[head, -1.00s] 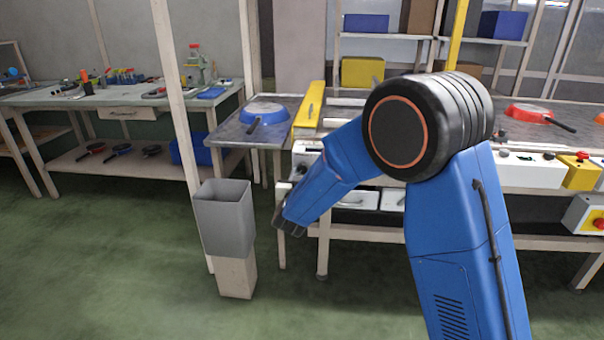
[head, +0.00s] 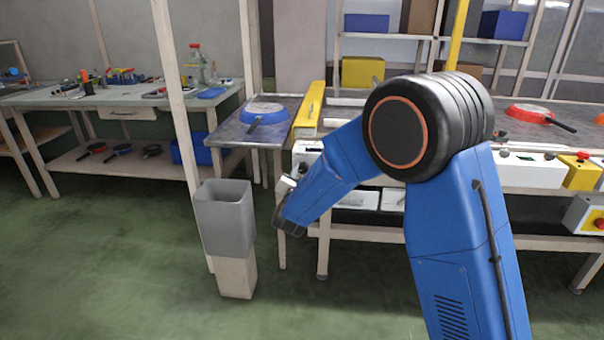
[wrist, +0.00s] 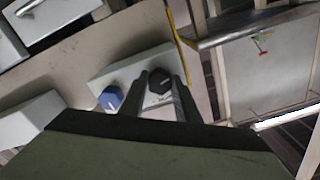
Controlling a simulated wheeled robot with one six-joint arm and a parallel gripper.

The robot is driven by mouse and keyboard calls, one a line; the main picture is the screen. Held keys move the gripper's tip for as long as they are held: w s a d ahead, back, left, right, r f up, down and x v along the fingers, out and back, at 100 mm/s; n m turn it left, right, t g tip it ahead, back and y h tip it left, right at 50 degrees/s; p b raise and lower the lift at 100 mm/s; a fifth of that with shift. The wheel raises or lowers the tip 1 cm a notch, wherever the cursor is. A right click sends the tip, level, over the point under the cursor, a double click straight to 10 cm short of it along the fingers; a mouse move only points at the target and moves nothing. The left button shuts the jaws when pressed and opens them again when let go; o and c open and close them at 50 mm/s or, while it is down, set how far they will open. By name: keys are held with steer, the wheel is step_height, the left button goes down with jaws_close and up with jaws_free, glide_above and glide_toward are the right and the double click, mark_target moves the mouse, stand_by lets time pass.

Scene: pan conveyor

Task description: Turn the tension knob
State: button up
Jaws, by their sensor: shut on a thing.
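A black knob (wrist: 159,80) with a pale pointer line stands on a white control panel (wrist: 135,68) in the wrist view. My gripper (wrist: 161,84) has one finger on each side of this knob and is shut on it. A blue knob (wrist: 111,98) with a white pointer line sits on the same panel, to the left and outside my fingers. Small dark markings show on the panel below the black knob, too small to read. In the head view the black knob cannot be made out; my arm hides part of that area.
In the head view, a grey bin (head: 223,220) on a pale stand is left of my wrist. A blue pan (head: 264,110) lies on the metal side table, and a red pan (head: 532,113) lies at the right. Green floor is free in front.

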stand_by(0.4)
steer(key=o, duration=1)
steer(key=shift+o, duration=0.2)
steer(key=shift+s, duration=0.15)
steer(key=s, duration=1.7)
steer(key=shift+a, duration=0.25)
steer(key=shift+s, duration=0.1)
